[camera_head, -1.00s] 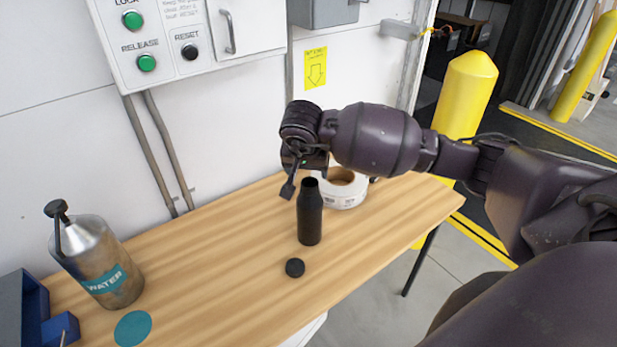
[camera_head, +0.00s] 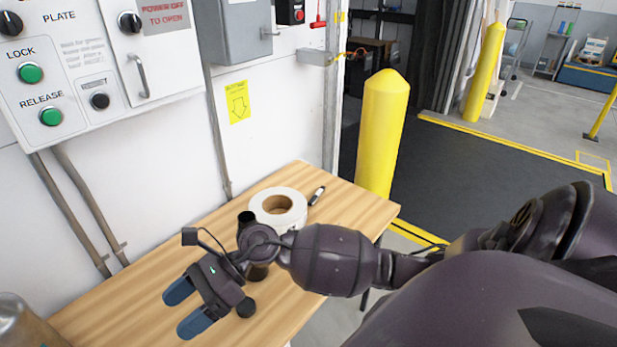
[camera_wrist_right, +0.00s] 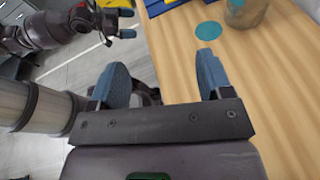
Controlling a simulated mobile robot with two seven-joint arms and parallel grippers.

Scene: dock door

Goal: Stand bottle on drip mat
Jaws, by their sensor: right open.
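A black bottle (camera_head: 247,217) stands upright on the wooden table, mostly hidden behind my right wrist in the head view. A steel flask (camera_head: 14,328) is cut off at the lower left; its lower part shows in the right wrist view (camera_wrist_right: 245,13). The teal round drip mat (camera_wrist_right: 209,30) lies flat beside the flask, with nothing on it. My right gripper (camera_head: 187,308) is open and empty over the table, left of and nearer than the black bottle. In the right wrist view its blue fingers (camera_wrist_right: 163,65) are apart. My left gripper (camera_wrist_right: 126,20) looks open and empty.
A yellow bollard (camera_head: 384,135) stands beyond the right end.

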